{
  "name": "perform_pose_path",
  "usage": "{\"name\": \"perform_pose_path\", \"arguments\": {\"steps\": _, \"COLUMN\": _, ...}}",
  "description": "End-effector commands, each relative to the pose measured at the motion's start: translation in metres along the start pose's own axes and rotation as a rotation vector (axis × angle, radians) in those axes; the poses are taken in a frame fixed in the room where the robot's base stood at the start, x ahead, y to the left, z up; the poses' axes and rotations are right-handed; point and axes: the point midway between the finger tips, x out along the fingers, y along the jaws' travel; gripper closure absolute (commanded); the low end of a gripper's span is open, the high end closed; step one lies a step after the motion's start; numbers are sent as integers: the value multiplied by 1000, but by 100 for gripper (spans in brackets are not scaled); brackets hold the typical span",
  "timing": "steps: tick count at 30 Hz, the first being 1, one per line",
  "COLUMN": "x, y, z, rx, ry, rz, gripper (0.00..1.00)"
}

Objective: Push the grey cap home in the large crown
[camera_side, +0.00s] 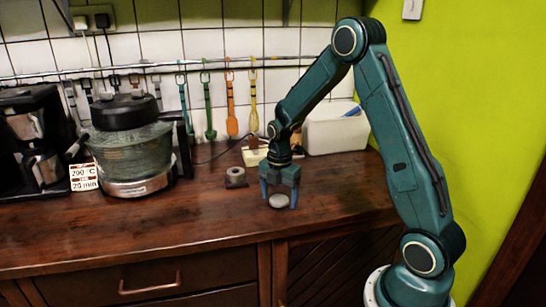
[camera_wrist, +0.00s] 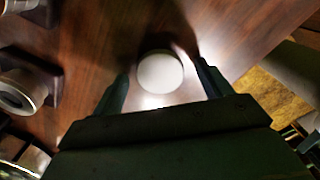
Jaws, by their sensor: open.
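The grey cap (camera_side: 279,201) is a pale round disc lying flat on the brown worktop. My gripper (camera_side: 279,199) points down with one finger on each side of the cap. In the wrist view the cap (camera_wrist: 160,72) lies between the two fingers (camera_wrist: 162,70), with a gap on both sides. The gripper is open and empty. A grey ring-shaped crown on a dark square base (camera_side: 236,174) stands left of the gripper. The wrist view shows one such crown (camera_wrist: 22,92) at the left edge and part of another (camera_wrist: 22,5) above it. I cannot tell which is the large one.
A glass steamer (camera_side: 130,150) and a coffee maker (camera_side: 30,140) stand at the left. A white container (camera_side: 335,134) is behind the arm. Utensils (camera_side: 231,110) hang on the tiled wall. The front left worktop (camera_side: 130,225) is clear.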

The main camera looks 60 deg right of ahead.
Motion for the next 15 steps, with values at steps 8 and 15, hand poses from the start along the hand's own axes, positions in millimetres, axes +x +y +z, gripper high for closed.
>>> {"name": "perform_pose_path", "arguments": {"steps": 8, "x": 0, "y": 0, "z": 0, "rx": 0, "ry": 0, "rz": 0, "gripper": 22}}
{"name": "perform_pose_path", "arguments": {"steps": 15, "x": 0, "y": 0, "z": 0, "rx": 0, "ry": 0, "rz": 0, "gripper": 62}}
